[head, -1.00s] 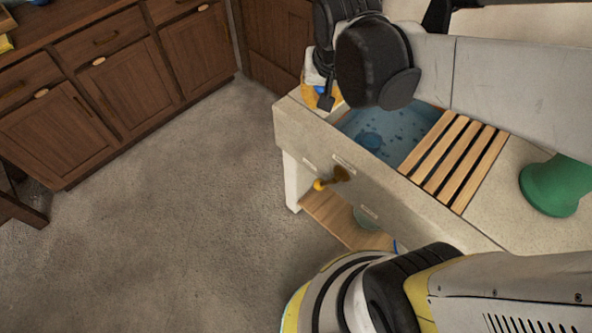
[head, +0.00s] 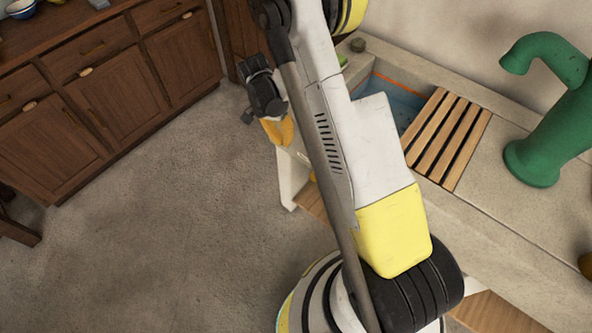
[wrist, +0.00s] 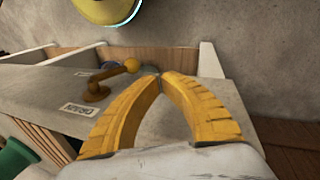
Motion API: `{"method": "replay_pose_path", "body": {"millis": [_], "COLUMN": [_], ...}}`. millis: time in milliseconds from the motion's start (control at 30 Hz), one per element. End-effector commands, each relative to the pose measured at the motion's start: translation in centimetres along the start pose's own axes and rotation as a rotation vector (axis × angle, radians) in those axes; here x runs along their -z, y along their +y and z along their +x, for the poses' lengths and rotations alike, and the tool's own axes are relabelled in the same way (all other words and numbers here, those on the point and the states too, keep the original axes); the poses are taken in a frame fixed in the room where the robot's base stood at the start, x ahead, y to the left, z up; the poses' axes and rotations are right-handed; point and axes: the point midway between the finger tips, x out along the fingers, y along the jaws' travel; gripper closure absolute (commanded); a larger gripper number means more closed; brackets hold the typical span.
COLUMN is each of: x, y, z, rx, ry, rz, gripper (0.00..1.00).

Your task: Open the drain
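The drain lever (wrist: 112,76) is a brown and golden handle with a round knob on the front face of the stone sink (wrist: 45,92). A label reading DRAIN (wrist: 80,109) is beside its base. In the wrist view the lever points towards the upper right, its knob just left of my fingertips. My gripper (wrist: 160,76) has yellow fingers with tips together and nothing visible between them. I see no clear contact with the lever. In the head view my gripper (head: 278,131) is beside the sink's front left corner, and my arm hides most of the lever.
The basin holds blue water (head: 402,101), beside a wooden slatted rack (head: 447,140). A green faucet (head: 540,150) stands at the right. A wooden lower shelf (head: 312,203) sits beneath the sink. Wooden cabinets (head: 120,85) line the left, with open floor (head: 170,200) between.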

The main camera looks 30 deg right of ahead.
Motion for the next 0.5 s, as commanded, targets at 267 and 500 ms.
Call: {"method": "replay_pose_path", "body": {"millis": [267,500], "x": [0.03,0.03], "y": [-0.09,-0.12], "z": [0.98,1.21], "rx": [-0.015,-0.014], "ry": [-0.007,-0.007], "rz": [0.020,0.019], "gripper": [1.00,1.00]}}
